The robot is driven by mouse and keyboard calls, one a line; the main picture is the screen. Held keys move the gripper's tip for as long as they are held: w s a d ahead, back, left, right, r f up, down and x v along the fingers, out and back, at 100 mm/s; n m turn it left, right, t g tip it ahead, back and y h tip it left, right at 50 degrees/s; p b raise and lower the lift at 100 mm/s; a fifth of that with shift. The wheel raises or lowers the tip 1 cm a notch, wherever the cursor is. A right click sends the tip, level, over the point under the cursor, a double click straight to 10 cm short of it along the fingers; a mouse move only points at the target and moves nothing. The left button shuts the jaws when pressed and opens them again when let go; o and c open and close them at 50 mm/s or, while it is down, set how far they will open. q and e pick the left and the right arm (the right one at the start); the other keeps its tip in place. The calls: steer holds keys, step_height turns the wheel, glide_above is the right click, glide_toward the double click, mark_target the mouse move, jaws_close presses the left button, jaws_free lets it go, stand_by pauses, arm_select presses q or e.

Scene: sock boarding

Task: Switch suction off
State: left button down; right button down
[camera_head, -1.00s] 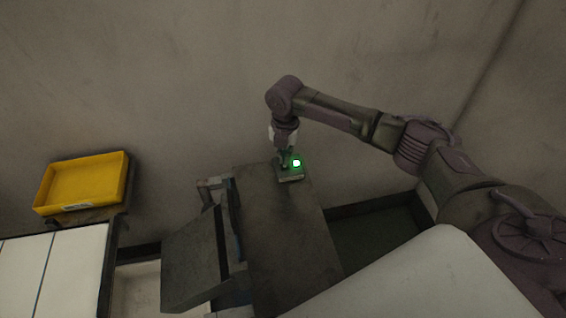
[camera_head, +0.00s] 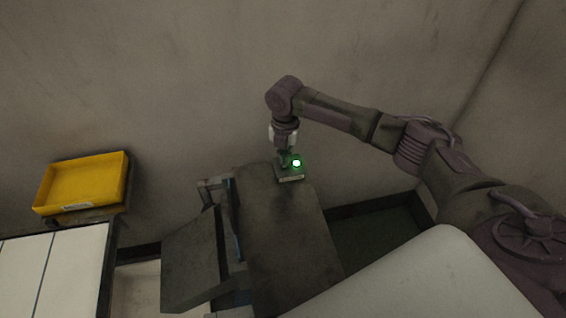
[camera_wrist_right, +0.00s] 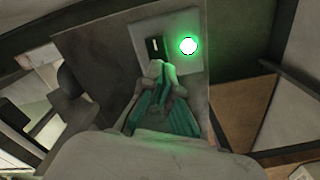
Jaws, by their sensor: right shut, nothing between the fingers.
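The suction switch box (camera_head: 291,178) is a small pale plate at the far end of a dark grey machine top. Its green lamp (camera_head: 297,163) is lit. In the right wrist view the switch plate (camera_wrist_right: 192,65) carries a black rocker switch (camera_wrist_right: 154,46), left of the bright green lamp (camera_wrist_right: 188,46). My right gripper (camera_head: 287,163) points down at the box; in the wrist view its shut, empty fingertips (camera_wrist_right: 158,68) are just below the rocker. I cannot tell whether they touch it. My left gripper is not in view.
A yellow tray (camera_head: 127,180) stands at the left behind a white-topped table (camera_head: 75,262). A tilted dark panel (camera_head: 190,262) sits beside the machine top (camera_head: 285,240). The wall is close behind the switch box.

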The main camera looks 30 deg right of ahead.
mark_target(285, 167)
steer(key=shift+s+f+b, duration=0.1)
steer(key=shift+f+b, duration=0.4)
steer(key=shift+f, duration=0.75)
stand_by(0.4)
steer(key=shift+r, duration=0.1)
steer(key=shift+r+p, duration=0.7)
steer(key=shift+p, duration=0.25)
step_height(285, 167, up, 6)
steer(key=p, duration=0.5)
steer(key=shift+f, duration=0.2)
steer(key=shift+f, duration=0.1)
